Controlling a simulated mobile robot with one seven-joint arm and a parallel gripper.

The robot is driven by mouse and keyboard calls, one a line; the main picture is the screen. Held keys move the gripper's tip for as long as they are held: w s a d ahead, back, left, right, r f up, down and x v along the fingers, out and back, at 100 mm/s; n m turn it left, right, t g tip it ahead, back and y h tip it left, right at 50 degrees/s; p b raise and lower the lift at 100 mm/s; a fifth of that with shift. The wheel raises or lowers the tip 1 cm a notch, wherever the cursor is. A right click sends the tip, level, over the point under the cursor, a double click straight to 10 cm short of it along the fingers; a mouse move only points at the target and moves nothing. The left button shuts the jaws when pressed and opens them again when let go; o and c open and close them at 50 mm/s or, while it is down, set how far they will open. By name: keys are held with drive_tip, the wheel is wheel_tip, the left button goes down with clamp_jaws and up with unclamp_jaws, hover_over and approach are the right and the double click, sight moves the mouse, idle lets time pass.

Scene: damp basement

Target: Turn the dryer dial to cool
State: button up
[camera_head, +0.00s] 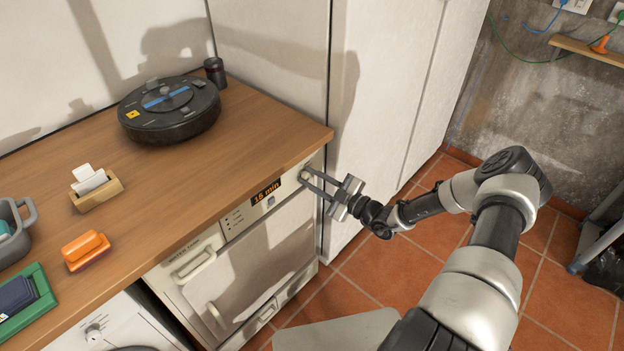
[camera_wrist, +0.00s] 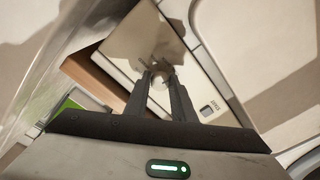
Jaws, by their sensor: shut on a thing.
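The dryer (camera_head: 250,265) is a white front-loading machine under the wooden counter, with a display (camera_head: 266,192) that reads 15 min. Its dial (camera_head: 305,175) is a small round pale knob at the right end of the control panel, and it also shows in the wrist view (camera_wrist: 160,67). My gripper (camera_head: 309,181) reaches in from the right, its two fingers shut on the dial from either side; they also show in the wrist view (camera_wrist: 160,79). The fingers partly cover the dial, and I cannot make out its pointer or setting marks.
A robot vacuum (camera_head: 168,110) and a dark cylinder (camera_head: 215,72) stand on the wooden counter (camera_head: 190,180). A card holder (camera_head: 96,190), an orange block (camera_head: 86,249) and a grey basket (camera_head: 14,228) are further left. A tall white cabinet (camera_head: 385,100) stands right beside the dryer. The tiled floor (camera_head: 380,275) is open.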

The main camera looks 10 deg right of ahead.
drive_tip(key=shift+m, duration=0.6)
drive_tip(key=o, duration=1)
drive_tip(key=v, duration=1.7)
drive_tip(key=shift+s+d+f+p, duration=0.1)
drive_tip(key=shift+s+d+p, duration=0.05)
drive_tip(key=shift+d+p, duration=0.15)
drive_tip(key=shift+a, duration=0.1)
